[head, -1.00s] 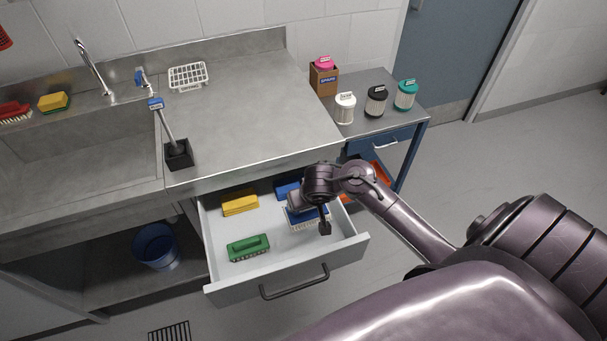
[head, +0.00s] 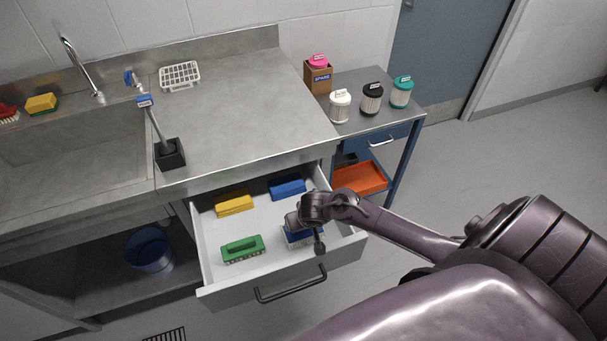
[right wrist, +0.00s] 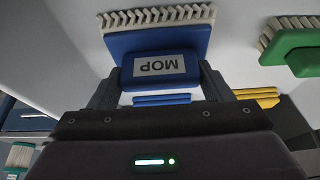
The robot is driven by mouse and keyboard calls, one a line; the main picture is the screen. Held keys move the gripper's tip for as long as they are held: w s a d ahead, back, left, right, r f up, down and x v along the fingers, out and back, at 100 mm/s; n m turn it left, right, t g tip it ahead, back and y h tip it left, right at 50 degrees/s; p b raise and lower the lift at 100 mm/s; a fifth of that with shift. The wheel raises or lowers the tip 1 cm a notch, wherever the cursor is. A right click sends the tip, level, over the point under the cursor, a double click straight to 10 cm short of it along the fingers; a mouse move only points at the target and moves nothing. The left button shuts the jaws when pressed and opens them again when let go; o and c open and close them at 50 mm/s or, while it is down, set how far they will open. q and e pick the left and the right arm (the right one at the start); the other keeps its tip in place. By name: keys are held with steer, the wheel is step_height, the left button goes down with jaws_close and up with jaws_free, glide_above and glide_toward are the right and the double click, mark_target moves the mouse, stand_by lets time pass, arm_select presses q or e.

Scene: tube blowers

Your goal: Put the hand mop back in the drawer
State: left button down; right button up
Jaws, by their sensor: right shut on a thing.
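The hand mop (right wrist: 155,42) is blue with pale bristles and a MOP label. My right gripper (right wrist: 160,85) is shut on its labelled handle in the right wrist view. In the head view the mop (head: 296,240) is inside the open drawer (head: 266,218), at its front right, partly covered by my right gripper (head: 300,222). I cannot tell whether its bristles touch the drawer floor. My left gripper is not in view.
The drawer also holds a green brush (head: 242,249), a yellow block (head: 234,205) and a blue block (head: 287,187). The counter (head: 240,110) is above the drawer. A side table with several filters (head: 371,99) and an orange tray (head: 360,179) stands to the right.

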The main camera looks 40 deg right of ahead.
steer(key=shift+f, duration=0.15)
steer(key=o, duration=0.9)
steer(key=shift+o, duration=0.2)
steer(key=p+v, duration=0.3)
steer(key=v, duration=0.9)
